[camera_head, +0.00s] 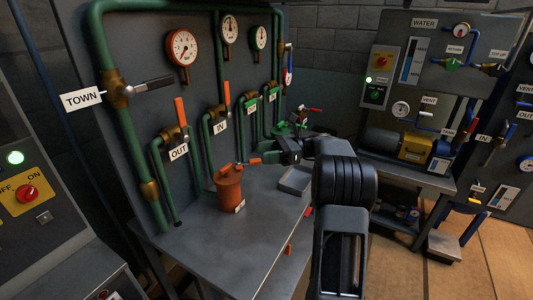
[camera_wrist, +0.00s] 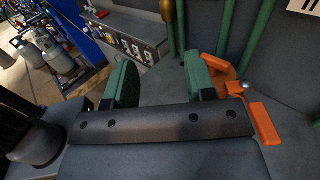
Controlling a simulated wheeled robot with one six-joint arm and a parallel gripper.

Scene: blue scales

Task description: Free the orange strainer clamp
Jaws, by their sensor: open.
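The orange-brown strainer (camera_head: 229,190) stands upright on the grey bench below the green pipes. Its orange clamp (camera_head: 247,162) is at the top, with a lever sticking out to the right. In the wrist view, the orange clamp lever (camera_wrist: 265,122) and a pale round pivot lie right of my right finger. That finger partly hides the orange part behind it. My gripper (camera_head: 268,157) is beside the clamp in the head view. Its green-padded fingers are apart with nothing between them in the wrist view (camera_wrist: 160,82). Contact with the clamp cannot be told.
A panel with green pipes, gauges and orange-handled valves, including the OUT valve (camera_head: 181,112), rises behind the strainer. A grey tray (camera_head: 295,181) lies right of it on the bench. The front of the bench (camera_head: 215,245) is mostly clear.

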